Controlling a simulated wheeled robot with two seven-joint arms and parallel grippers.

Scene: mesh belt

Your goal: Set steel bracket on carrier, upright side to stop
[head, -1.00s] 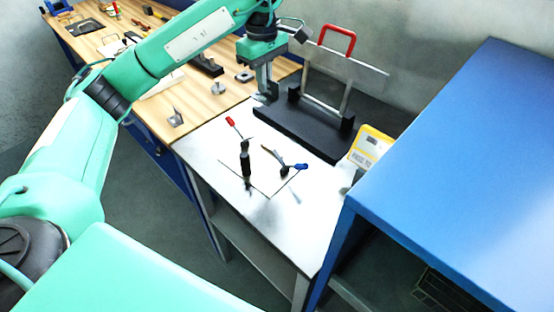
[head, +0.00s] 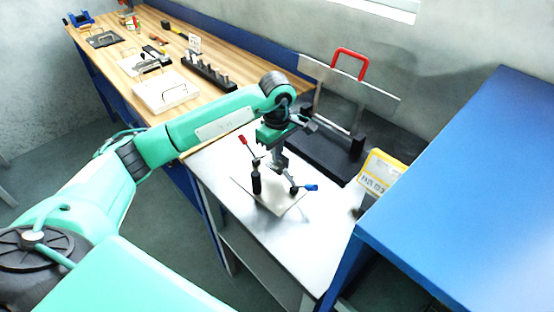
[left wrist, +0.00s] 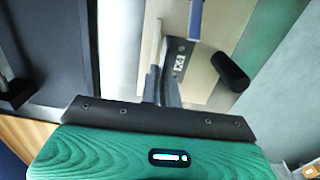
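The carrier is a pale plate (head: 278,206) on the grey-white table, with a red-handled clamp (head: 243,141) and a blue-handled clamp (head: 309,187) on it. In the left wrist view its beige surface (left wrist: 205,80) lies below my fingers, beside a black cylinder (left wrist: 231,72). My left gripper (head: 277,163) points down, low over the carrier between the clamps. Its grey fingers (left wrist: 160,85) show in the left wrist view beside a dark piece with white lettering (left wrist: 180,60). I cannot make out the steel bracket, or whether the fingers hold it. My right gripper is out of view.
A black stand (head: 325,160) with a clear panel and red handle (head: 350,62) is close behind the gripper. A yellow-framed device (head: 380,174) stands to the right, beside a large blue cabinet (head: 480,180). The wooden bench (head: 120,55) holds several fixtures. The table's front is clear.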

